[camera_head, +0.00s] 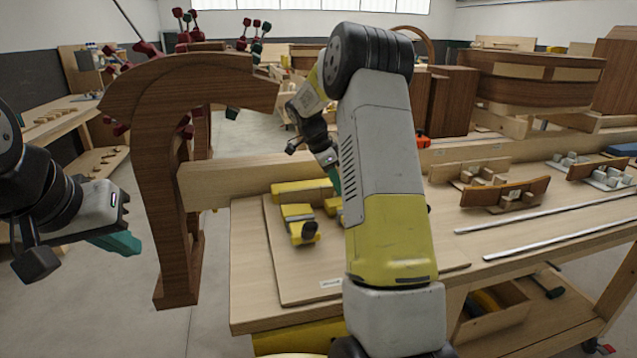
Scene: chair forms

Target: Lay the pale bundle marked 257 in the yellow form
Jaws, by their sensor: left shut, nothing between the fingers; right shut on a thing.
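A pale plank-like bundle (240,181) spans level behind the near bench, its left end beyond the bench's left edge; I can read no 257 on it. My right gripper (337,181) is at this bundle, its teal fingertips partly hidden by my forearm, and appears shut on it. Yellow blocks of a form (297,217) stand on a pale board on the bench, below and in front of the bundle; my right arm hides their right side. My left gripper (122,243) is shut and empty at the left, apart from everything.
A tall dark brown curved wooden piece (170,160) stands left of the bench, with red-handled clamps behind it. The bench top (250,290) is clear at front left. Metal rails (545,231) and brown curved pieces (505,194) lie on the right. Open floor shows at left.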

